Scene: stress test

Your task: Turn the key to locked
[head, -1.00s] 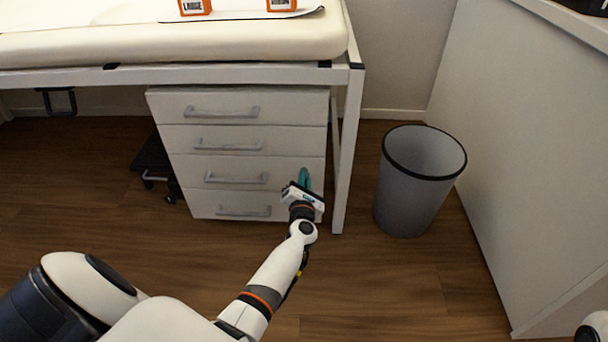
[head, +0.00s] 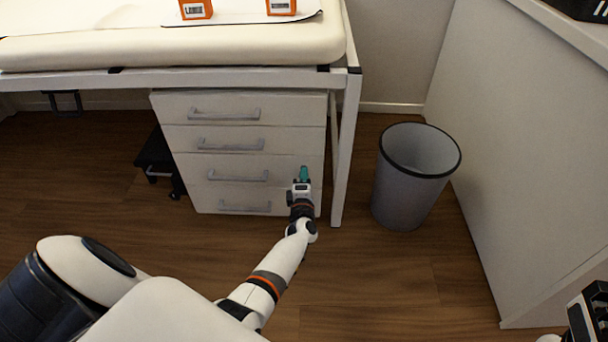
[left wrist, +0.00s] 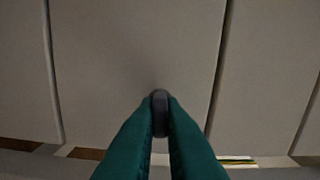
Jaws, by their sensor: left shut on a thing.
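The key (left wrist: 160,112) shows in the left wrist view as a small dark grey rounded piece at the drawer front. My left gripper (head: 304,172) has its teal fingers shut on it, one finger on each side. In the head view the gripper is at the right side of the white drawer unit (head: 237,155), and its fingers hide the key and any lock there. I cannot read a locked or unlocked mark. Part of my right gripper (head: 588,315) shows at the lower right edge; its fingertips are not clear.
A grey waste bin (head: 410,185) stands right of the drawer unit, past a white table leg (head: 346,150). A padded table (head: 170,45) with two orange boxes is above. All drawers look closed. A white cabinet (head: 520,150) stands at the right; wooden floor lies open in front.

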